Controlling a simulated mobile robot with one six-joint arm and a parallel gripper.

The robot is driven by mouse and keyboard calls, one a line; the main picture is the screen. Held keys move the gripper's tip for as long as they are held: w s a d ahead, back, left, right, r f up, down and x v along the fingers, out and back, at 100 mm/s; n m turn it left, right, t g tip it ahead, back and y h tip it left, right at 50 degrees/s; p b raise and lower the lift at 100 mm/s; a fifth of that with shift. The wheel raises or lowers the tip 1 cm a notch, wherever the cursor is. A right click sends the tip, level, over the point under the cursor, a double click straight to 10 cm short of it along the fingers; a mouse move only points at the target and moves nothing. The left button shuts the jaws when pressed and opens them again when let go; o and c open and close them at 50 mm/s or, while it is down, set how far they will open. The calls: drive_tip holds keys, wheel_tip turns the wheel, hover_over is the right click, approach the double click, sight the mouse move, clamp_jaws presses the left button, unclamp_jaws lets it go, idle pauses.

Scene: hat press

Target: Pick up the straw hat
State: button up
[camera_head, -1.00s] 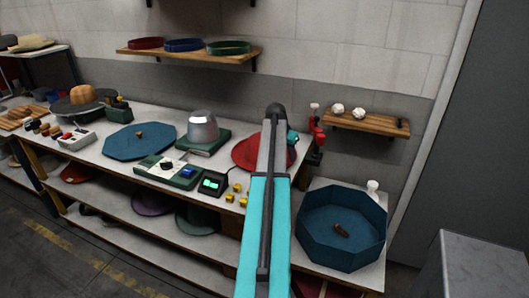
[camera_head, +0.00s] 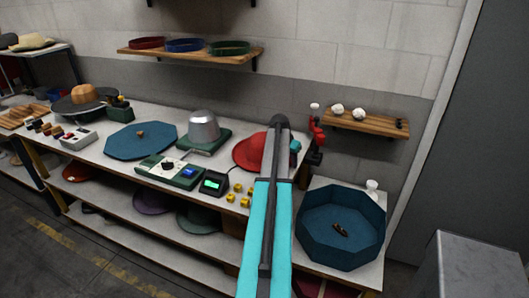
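My arm (camera_head: 265,215), cyan and dark grey, rises through the middle of the picture, in front of the bench. My gripper cannot be made out; it is not visible past the arm. The straw hat is far to the left of the arm, with nothing of mine touching it.
The bench (camera_head: 118,176) holds a tan block on a dark disc (camera_head: 83,96), a blue board (camera_head: 140,144), a metal dome (camera_head: 204,126), a control box (camera_head: 170,172) and a red hat (camera_head: 250,152). A blue octagonal bin (camera_head: 340,205) stands right. Floor at lower left is clear.

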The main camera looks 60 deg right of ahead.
clamp_jaws()
idle(0.3)
wheel_tip(320, 180, up, 10)
drive_tip(key=b, duration=0.2)
drive_tip(key=shift+b, duration=0.4)
idle(1.2)
